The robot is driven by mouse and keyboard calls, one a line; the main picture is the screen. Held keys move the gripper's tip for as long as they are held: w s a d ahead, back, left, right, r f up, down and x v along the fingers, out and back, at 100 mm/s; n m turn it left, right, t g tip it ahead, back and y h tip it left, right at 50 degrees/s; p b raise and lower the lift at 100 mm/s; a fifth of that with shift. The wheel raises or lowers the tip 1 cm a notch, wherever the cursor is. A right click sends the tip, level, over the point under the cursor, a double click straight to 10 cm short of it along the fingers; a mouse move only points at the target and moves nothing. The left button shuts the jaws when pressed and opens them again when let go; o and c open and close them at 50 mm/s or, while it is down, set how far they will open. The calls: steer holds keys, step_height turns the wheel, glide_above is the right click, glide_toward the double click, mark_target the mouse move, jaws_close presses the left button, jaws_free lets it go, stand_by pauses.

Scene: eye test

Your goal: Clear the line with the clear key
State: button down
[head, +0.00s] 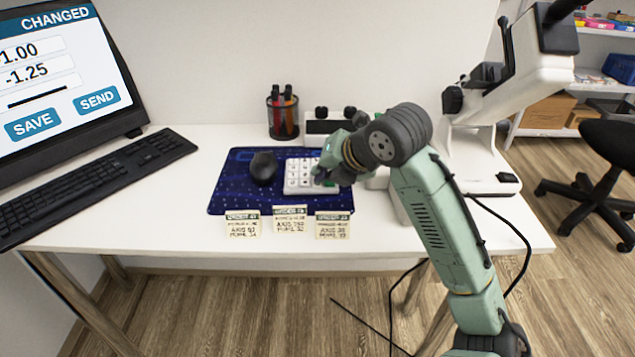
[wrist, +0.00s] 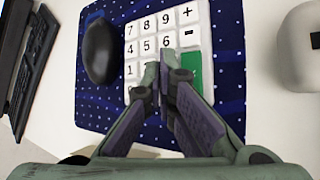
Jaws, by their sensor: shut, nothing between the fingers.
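The white keypad (head: 299,170) lies on a blue speckled mat (head: 228,190). In the wrist view the keypad (wrist: 147,34) shows keys 7, 8, 9, plus, 4, 5, 6, minus and 1, and a green key (wrist: 191,72) at right. My gripper (head: 328,178) is shut and empty over the keypad. Its fingertips (wrist: 159,70) overlap the keys below the 5 and 6; I cannot tell whether they touch. The fingers hide the lower keys, and no key marked clear is readable. The screen (head: 60,75) shows CHANGED, -1.00, -1.25, a dark bar, SAVE and SEND.
A black mouse (head: 264,168) lies left of the keypad. A pen cup (head: 283,117) stands behind the mat. Several note cards (head: 290,219) stand along the mat's front edge. A black keyboard (head: 95,185) is at left, and a white microscope-like device (head: 475,160) at right.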

stand_by(0.3)
steer(key=shift+r+p, duration=0.6)
steer(key=shift+r, duration=0.3)
steer(key=shift+r, duration=0.1)
step_height(320, 180, up, 5)
steer(key=p, duration=0.3)
stand_by(0.6)
